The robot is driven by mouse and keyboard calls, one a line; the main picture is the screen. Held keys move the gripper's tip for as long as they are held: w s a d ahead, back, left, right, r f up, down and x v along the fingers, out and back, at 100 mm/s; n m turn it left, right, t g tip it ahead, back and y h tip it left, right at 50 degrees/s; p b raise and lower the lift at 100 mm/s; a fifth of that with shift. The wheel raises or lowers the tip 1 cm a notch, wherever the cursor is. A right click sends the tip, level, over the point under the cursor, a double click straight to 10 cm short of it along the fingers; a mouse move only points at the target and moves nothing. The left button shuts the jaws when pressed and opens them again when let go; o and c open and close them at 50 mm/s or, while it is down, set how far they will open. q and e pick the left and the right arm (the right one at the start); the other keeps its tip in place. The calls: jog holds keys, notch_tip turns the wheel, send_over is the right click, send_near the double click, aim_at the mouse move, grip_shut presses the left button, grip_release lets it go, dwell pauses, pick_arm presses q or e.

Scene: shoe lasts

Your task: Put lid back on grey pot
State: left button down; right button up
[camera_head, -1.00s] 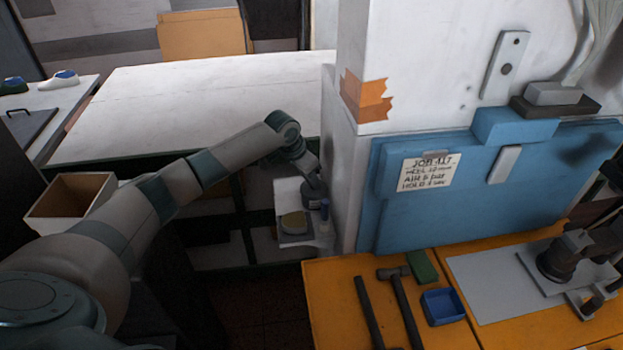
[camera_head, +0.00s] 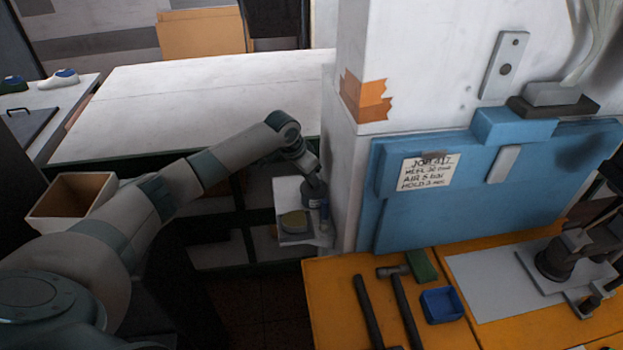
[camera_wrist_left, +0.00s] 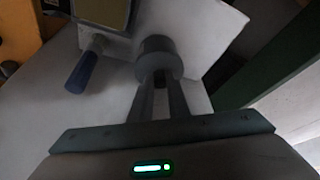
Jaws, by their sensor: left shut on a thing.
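My left gripper (camera_head: 314,190) reaches down over a small white shelf beside the white pillar. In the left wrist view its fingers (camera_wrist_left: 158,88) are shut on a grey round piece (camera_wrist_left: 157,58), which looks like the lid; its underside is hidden. A pot with a dark grey rim and a yellowish top (camera_head: 293,222) stands on the shelf, just left of and below the gripper. In the left wrist view the pot (camera_wrist_left: 104,12) is cut off at the top edge, apart from the held piece. My right gripper is not in view.
A blue-handled tool (camera_wrist_left: 82,73) lies close to the pot and gripper. The white pillar (camera_head: 345,190) stands close on the right. An orange bench (camera_head: 335,290) holds hammers and a blue tray (camera_head: 442,306). The white table (camera_head: 200,105) behind is clear.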

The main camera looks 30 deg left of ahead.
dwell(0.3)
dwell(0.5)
pick_arm(q)
jog(key=c, duration=1.1)
grip_release()
jog(key=shift+r+p, duration=0.15)
jog(key=shift+p, duration=0.2)
jog(key=shift+r+p, duration=1.2)
jog(key=shift+p, duration=0.05)
jog(key=shift+r+p, duration=2.15)
